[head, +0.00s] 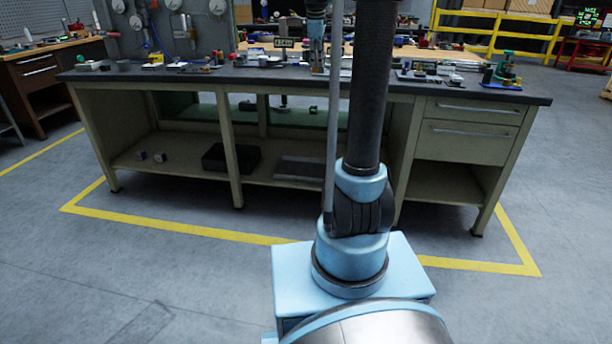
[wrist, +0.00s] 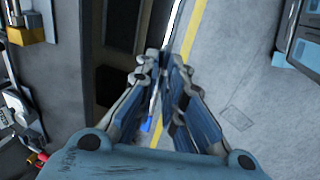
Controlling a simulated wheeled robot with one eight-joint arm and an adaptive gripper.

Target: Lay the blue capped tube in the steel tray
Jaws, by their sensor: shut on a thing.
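In the wrist view my gripper (wrist: 166,68) has its fingers drawn together at the tips. A thin pale tube with a bright blue end (wrist: 146,124) shows between the fingers, and they are shut on it. Most of the tube is hidden by the fingers. In the head view my gripper (head: 317,68) is small and points down at the bench's middle, partly beside my dark arm column. The tube cannot be made out there. I cannot pick out the steel tray for certain in either view.
The dark-topped workbench (head: 350,77) carries several small tools and parts. A green device (head: 506,70) stands at its right end and a yellow item (head: 156,58) at its left. In the wrist view a yellow block (wrist: 26,36) lies upper left. Floor with a yellow line (wrist: 190,35) is clear.

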